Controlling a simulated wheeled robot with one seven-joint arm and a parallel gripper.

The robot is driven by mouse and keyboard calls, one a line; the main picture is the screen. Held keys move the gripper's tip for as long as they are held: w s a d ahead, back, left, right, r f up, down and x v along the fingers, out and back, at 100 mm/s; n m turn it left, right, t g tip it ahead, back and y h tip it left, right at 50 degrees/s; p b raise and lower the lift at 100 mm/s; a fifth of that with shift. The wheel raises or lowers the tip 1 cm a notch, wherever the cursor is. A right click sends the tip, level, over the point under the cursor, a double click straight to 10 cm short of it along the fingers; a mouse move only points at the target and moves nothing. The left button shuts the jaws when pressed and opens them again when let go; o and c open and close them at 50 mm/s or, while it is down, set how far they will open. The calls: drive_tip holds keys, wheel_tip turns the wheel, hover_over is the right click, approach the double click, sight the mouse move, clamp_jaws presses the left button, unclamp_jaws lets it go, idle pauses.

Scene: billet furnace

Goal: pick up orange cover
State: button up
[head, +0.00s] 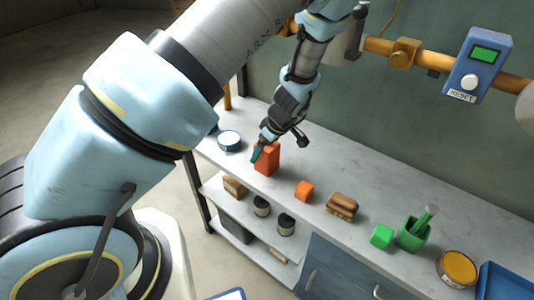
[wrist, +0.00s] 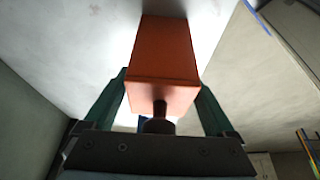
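The orange cover (head: 267,160) is a tall orange box on the grey counter in the head view, and it looks upright. My gripper (head: 263,150) is at its upper part, with a teal finger against its left side. In the wrist view the orange cover (wrist: 163,55) lies between the two teal fingers of my gripper (wrist: 163,82). No clear gap shows on either side, but I cannot tell whether the fingers press on it. A dark round knob-like part (wrist: 159,109) shows below the box's near face.
A pipe with a reset box (head: 478,65) runs behind.

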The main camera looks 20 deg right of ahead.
drive_tip(key=c, duration=1.3)
drive_tip(key=shift+r, duration=0.1)
